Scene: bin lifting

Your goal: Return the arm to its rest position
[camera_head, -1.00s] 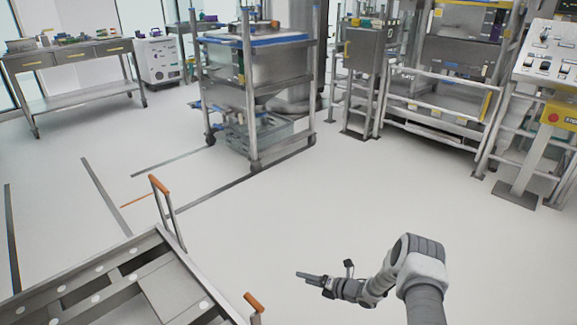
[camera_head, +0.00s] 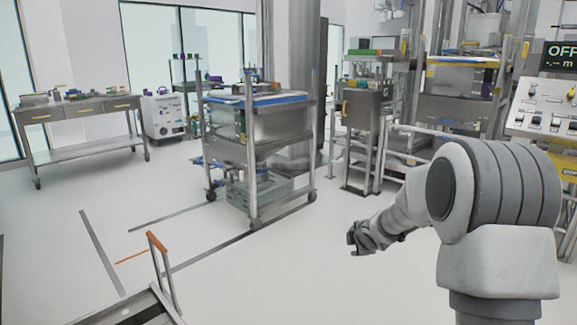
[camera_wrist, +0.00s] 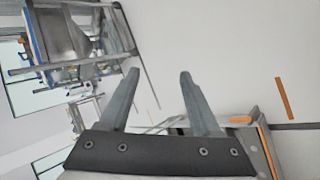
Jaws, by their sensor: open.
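My gripper shows in the wrist view (camera_wrist: 155,88) with its two grey fingers spread apart and nothing between them. In the head view my arm stands large at the right, folded with its elbow raised. The gripper touches nothing that I can see.
A metal cart with orange handles (camera_head: 157,242) is at the lower left. A wheeled bin rack (camera_head: 262,130) stands beyond the arm. A control panel (camera_head: 545,110) is at the right edge, partly behind my arm. A workbench (camera_head: 80,112) stands far left. The middle floor is clear.

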